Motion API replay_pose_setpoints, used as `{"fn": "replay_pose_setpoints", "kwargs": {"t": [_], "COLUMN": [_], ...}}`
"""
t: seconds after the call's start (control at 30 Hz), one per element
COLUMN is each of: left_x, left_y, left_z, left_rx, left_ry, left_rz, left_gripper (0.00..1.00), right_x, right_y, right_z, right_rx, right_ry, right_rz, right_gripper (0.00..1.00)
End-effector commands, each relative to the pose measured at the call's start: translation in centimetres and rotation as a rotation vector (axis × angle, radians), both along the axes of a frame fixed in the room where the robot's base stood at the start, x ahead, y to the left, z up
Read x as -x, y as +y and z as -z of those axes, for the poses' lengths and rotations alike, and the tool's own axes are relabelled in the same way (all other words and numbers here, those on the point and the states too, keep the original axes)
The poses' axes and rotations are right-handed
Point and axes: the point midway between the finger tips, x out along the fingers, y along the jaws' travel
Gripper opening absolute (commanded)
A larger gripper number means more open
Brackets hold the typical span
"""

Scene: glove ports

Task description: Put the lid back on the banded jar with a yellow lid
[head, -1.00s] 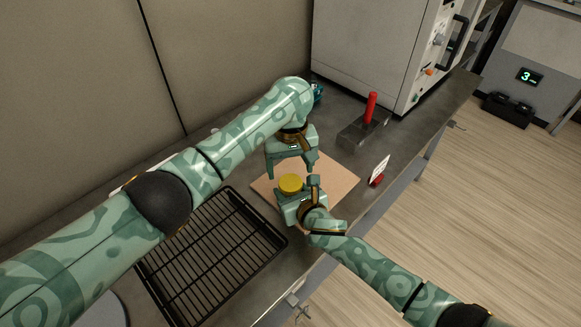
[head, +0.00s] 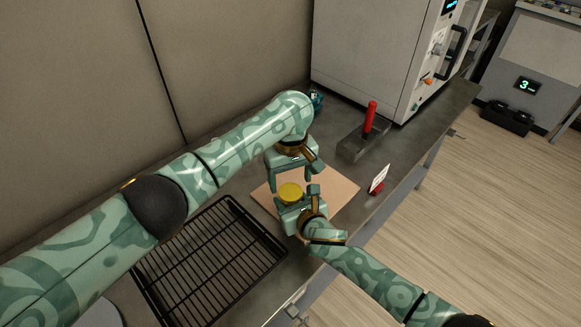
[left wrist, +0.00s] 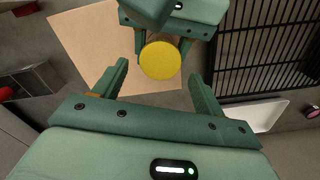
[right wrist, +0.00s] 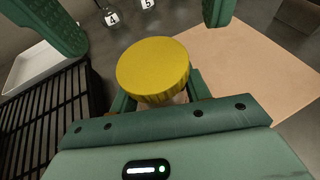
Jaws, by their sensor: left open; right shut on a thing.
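The yellow lid (head: 291,192) sits level on top of the jar over the tan board; it also shows in the left wrist view (left wrist: 160,60) and the right wrist view (right wrist: 153,72). The jar's body is mostly hidden by the lid and my right gripper, so its bands do not show. My right gripper (right wrist: 160,95) is shut on the jar just below the lid. My left gripper (left wrist: 158,70) is open and points down from above, its fingers apart on either side of the lid. I cannot tell whether the lid is fastened.
The tan board (head: 342,190) lies on the dark bench. A black wire rack (head: 205,255) is to its left.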

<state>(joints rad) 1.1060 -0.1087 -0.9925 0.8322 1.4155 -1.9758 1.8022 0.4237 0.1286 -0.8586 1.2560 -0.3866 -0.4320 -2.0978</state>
Motion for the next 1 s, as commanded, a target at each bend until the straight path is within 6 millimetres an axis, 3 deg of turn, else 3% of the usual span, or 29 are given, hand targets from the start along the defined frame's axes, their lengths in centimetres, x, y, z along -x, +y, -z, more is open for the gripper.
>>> {"fn": "replay_pose_setpoints", "kwargs": {"t": [0.1,0.3,0.63,0.8,1.0], "left_x": [0.0,0.0,0.0,0.0,0.0], "left_y": [0.0,0.0,0.0,0.0,0.0], "left_z": [1.8,3.5,3.8,3.7,3.7], "left_rx": [-0.001,-0.001,0.0,0.001,0.001], "left_ry": [0.002,0.0,-0.001,-0.001,-0.001], "left_rz": [-0.001,0.0,0.0,0.0,0.025], "left_gripper": [0.71,0.71,0.71,0.26,0.26], "right_x": [0.0,0.0,0.0,0.0,0.0], "right_y": [0.0,0.0,0.0,0.0,0.0], "right_z": [0.0,0.0,0.0,0.0,0.0], "right_rx": [0.0,0.0,0.0,0.0,0.0], "right_ry": [0.0,0.0,0.0,0.0,0.0], "right_rz": [0.0,0.0,0.0,0.0,0.0], "right_gripper": [0.0,0.0,0.0,0.0,0.0]}}
